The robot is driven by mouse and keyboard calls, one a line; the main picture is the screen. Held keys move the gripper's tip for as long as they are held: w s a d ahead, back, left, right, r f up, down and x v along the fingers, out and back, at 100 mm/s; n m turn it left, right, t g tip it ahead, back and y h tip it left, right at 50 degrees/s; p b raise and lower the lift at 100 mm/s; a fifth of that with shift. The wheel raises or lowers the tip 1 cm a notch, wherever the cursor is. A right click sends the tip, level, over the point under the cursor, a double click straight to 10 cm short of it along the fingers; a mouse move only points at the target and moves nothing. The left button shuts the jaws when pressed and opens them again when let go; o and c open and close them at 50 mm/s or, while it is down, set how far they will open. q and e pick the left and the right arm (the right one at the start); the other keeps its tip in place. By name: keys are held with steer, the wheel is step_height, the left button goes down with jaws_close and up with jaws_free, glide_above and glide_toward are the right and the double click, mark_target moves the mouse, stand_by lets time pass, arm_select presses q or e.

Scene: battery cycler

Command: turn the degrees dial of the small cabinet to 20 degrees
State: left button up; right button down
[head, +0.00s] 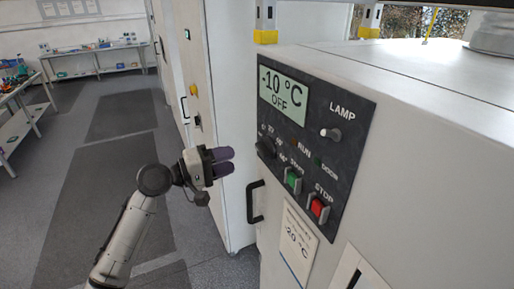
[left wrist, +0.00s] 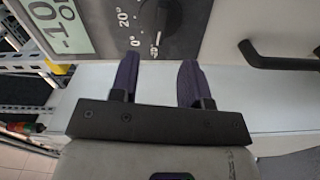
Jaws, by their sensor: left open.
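The small cabinet (head: 420,130) stands at the right in the head view, with a dark control panel (head: 345,115) on its front. The panel's display (head: 283,97) reads -10 °C and OFF. The black degrees dial (head: 266,147) sits below the display. My right gripper is not in view.
The panel also has a lamp switch (head: 331,133), a green start button (head: 293,180) and a red stop button (head: 319,208). A black door handle (head: 255,202) sticks out below the dial. A tall white cabinet (head: 228,110) stands behind my gripper. Benches line the far left.

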mark_target(259, 152)
arm_select(q)
steer(key=p+x, duration=0.2)
steer(key=x, duration=0.4)
steer(key=shift+w+d+r, duration=0.1)
steer(key=shift+w+d, duration=0.15)
steer(key=shift+d, duration=0.1)
steer(key=shift+x, duration=0.8)
jaws_close()
